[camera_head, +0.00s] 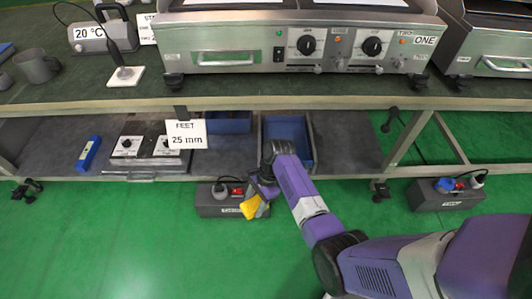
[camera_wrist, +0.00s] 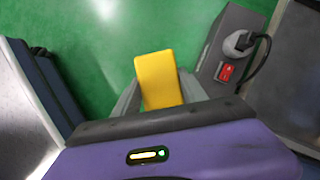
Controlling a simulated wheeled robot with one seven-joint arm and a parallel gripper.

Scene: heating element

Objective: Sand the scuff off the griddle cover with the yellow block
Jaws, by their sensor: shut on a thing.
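The yellow block (camera_head: 250,207) is held in my gripper (camera_head: 259,196), low in front of the bench's lower shelf and close to a grey socket box. In the wrist view the block (camera_wrist: 157,78) sticks out beyond the grey fingers of my gripper (camera_wrist: 160,96), which are shut on its sides. A steel griddle unit (camera_head: 225,62) with two black knobs stands on the bench top, its upper part cut off by the picture's edge. I cannot make out a separate griddle cover or a scuff in either view.
The grey socket box (camera_head: 215,205) has a red switch. A second box (camera_head: 448,193) stands at the right. The shelf (camera_head: 345,145) holds a blue bin (camera_head: 287,130), a knob panel (camera_head: 150,160) and a blue object (camera_head: 88,153). The green floor in front is mostly clear.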

